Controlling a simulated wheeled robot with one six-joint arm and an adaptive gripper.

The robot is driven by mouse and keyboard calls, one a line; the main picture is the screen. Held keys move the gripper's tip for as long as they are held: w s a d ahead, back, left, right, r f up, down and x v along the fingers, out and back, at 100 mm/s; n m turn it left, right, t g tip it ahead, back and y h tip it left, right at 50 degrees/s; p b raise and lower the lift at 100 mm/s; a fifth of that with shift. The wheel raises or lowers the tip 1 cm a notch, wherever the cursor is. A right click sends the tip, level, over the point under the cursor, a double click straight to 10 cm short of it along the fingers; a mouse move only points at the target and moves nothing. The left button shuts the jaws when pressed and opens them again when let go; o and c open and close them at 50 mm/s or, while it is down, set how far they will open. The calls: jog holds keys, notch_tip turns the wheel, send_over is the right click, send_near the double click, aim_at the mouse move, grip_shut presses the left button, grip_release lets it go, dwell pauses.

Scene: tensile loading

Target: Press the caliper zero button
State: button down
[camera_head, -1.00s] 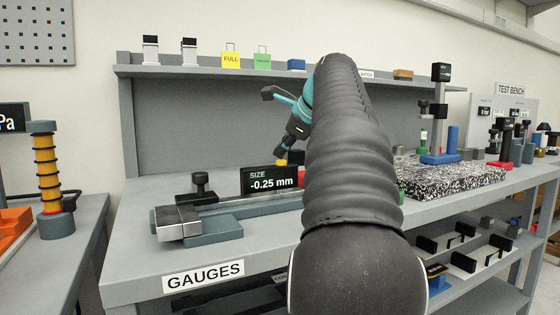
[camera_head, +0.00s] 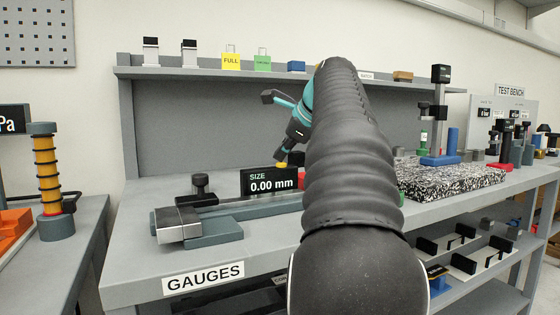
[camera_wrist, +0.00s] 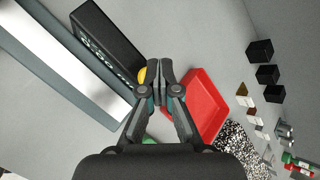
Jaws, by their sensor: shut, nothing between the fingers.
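The caliper (camera_head: 215,230) lies on the gauges bench, its grey beam running to the right. Its black display (camera_head: 270,182) reads "SIZE 0.00 mm". The yellow zero button (camera_head: 281,165) shows just above the display's top edge. In the wrist view, the yellow button (camera_wrist: 142,75) sits beside the display housing (camera_wrist: 105,42), partly hidden by a finger. My gripper (camera_head: 283,158) is shut and empty, pointing down with its tips right at the button. I cannot tell whether they still touch it. The closed fingertips also show in the wrist view (camera_wrist: 152,68).
A red tray (camera_wrist: 205,100) lies close beside the fingers in the wrist view. A speckled slab (camera_head: 450,180) with a blue-based stand (camera_head: 440,158) is to the right. A shelf (camera_head: 215,72) with small items runs above the back panel.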

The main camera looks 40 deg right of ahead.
aim_at(282, 163)
jog(key=shift+r+p, duration=0.8)
jog(key=shift+p, duration=0.1)
jog(key=shift+r, duration=0.1)
jog(key=shift+r+p, duration=1)
jog(key=shift+r, duration=1.4)
